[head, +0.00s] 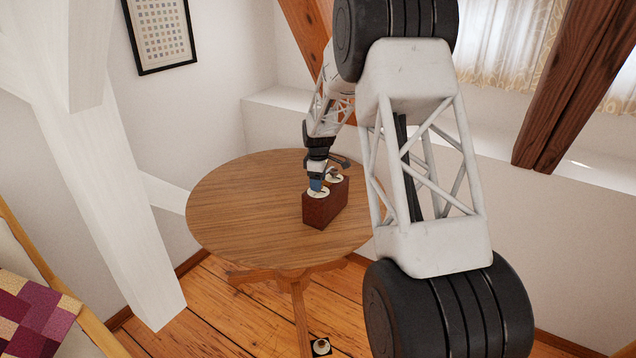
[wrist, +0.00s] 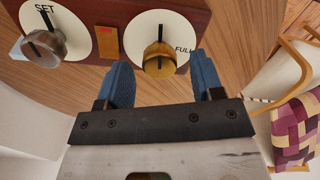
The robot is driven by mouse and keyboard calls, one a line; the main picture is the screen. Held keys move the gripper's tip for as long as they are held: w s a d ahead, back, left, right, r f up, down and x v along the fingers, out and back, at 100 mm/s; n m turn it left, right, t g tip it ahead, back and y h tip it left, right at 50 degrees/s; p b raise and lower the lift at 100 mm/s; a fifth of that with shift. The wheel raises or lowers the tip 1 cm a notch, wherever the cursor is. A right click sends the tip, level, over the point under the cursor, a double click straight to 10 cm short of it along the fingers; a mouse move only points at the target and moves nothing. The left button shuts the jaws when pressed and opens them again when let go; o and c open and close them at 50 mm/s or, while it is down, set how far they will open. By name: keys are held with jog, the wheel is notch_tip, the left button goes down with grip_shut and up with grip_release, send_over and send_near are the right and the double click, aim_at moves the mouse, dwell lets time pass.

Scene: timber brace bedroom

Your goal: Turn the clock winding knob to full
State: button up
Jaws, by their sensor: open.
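The clock (head: 325,208) is a dark red-brown box with two white dials, standing on the round table. In the wrist view, a brass winding knob (wrist: 159,62) sits on the dial marked FULL (wrist: 143,27). Its dark pointer line runs up the picture, while the FULL label is to the right. My gripper (wrist: 160,66) is open, with one blue finger on each side of the brass knob's lower part; contact cannot be told. In the head view my gripper (head: 317,185) is over the nearer dial, partly hiding it. A silver knob (wrist: 43,45) sits on the SET dial.
The round wooden table (head: 240,205) is bare left of the clock.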

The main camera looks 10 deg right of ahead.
jog(key=shift+f, duration=0.35)
jog(key=c, duration=0.9)
jog(key=shift+c, duration=0.2)
